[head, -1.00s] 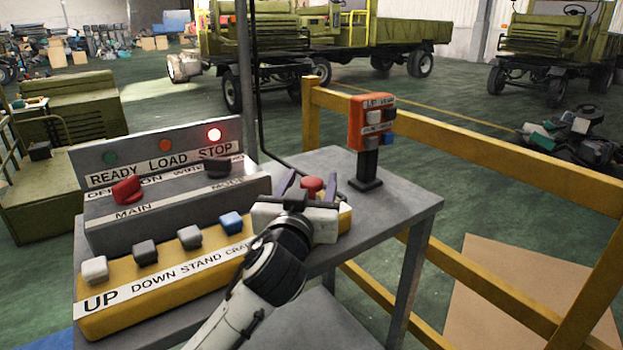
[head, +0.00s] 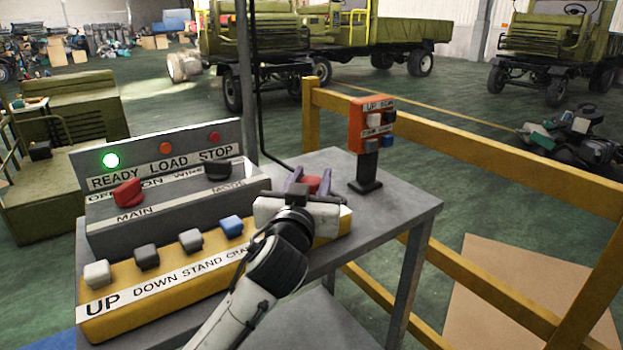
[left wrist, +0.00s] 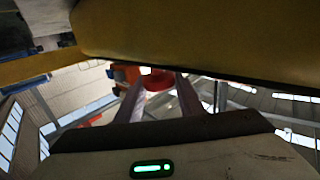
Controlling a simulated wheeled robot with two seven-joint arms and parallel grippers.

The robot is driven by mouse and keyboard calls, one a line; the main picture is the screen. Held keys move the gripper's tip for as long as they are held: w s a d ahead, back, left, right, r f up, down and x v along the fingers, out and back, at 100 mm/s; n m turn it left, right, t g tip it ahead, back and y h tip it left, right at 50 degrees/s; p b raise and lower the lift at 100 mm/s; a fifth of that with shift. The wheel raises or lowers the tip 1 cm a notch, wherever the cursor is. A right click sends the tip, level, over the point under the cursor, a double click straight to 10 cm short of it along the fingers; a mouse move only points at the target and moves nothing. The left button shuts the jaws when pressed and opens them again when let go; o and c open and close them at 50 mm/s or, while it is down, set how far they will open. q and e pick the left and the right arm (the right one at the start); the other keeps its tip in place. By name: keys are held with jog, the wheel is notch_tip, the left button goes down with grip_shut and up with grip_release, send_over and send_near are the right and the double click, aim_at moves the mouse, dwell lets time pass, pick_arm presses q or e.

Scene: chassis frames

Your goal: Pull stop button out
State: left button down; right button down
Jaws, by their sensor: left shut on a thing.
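The red stop button (head: 313,185) stands at the right end of the yellow button panel (head: 165,313). My left gripper (head: 310,179) is shut on it, one finger on each side. The gripper body hides the button's lower part and the panel beneath it. In the left wrist view the red button (left wrist: 158,82) shows between the two fingers. On the grey console behind, the green READY lamp (head: 110,160) is lit. The LOAD lamp (head: 166,148) and the red STOP lamp (head: 214,137) look dim. My right gripper is not in view.
White, grey and blue buttons line the yellow panel left of my gripper. A red MAIN knob (head: 127,193) and a dark knob (head: 217,168) sit on the console. An orange control box (head: 372,124) stands on the table (head: 408,208) at the right. A yellow railing (head: 480,155) runs beyond.

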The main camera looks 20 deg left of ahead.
pick_arm(q)
jog(key=shift+r, duration=0.45)
jog(key=c, duration=1.2)
grip_release()
jog(key=shift+f, duration=0.1)
jog(key=shift+s+d, duration=0.1)
jog(key=shift+s, duration=0.4)
jog(key=s+d, duration=0.1)
jog(key=s, duration=0.8)
jog(key=shift+s+b, duration=0.15)
jog(key=shift+b, duration=0.15)
